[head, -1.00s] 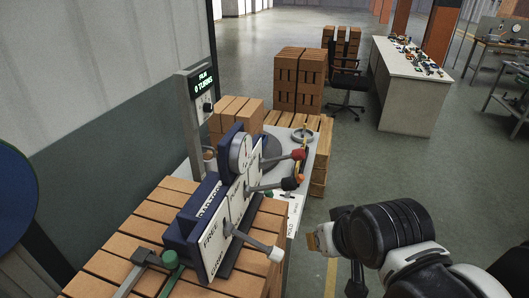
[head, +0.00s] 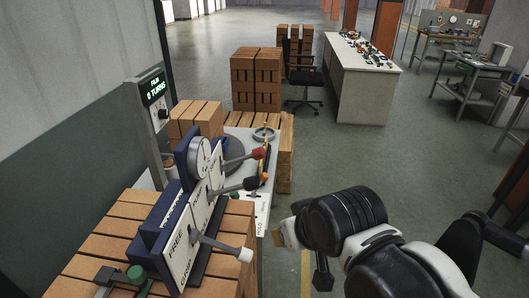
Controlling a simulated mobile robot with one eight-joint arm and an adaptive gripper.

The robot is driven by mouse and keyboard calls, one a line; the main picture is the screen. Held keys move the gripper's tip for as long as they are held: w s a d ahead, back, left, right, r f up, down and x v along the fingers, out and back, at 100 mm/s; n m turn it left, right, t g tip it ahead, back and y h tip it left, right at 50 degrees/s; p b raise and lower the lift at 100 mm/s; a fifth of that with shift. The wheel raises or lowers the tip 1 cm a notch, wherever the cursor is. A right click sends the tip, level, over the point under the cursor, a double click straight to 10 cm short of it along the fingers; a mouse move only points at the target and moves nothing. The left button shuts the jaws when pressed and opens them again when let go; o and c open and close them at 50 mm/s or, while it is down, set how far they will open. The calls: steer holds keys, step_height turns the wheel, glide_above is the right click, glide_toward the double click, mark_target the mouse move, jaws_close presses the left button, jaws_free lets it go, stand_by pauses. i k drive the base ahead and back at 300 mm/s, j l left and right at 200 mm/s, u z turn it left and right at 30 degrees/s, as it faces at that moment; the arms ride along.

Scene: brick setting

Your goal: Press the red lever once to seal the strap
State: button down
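The strapping tool has a dark blue body (head: 153,240) with white label plates and stands on the brick stack at left. The lever with the red knob (head: 258,153) sticks out to the right from its far end, beside a round gauge (head: 201,158). A lever with a white knob (head: 245,255) is nearest, by the "FREE" and "GRIP" labels. My gripper (head: 285,236) is right of the tool, apart from all the levers. Its fingers are mostly hidden behind my wrist, so its opening is unclear.
A post display (head: 153,90) reads "FILM 0 TURNS". Brick stacks (head: 105,235) lie under and behind the tool, and a grey wheel lies flat near the red lever. An office chair (head: 305,85) and white workbench (head: 360,85) stand farther back. Open floor lies to the right.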

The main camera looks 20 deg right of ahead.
mark_target(259, 153)
steer(key=i+l+z, duration=0.1)
steer(key=z, duration=0.3)
steer(key=i+z, duration=0.15)
steer(key=z, duration=0.2)
steer(key=i+z, duration=0.15)
steer(key=z, duration=0.25)
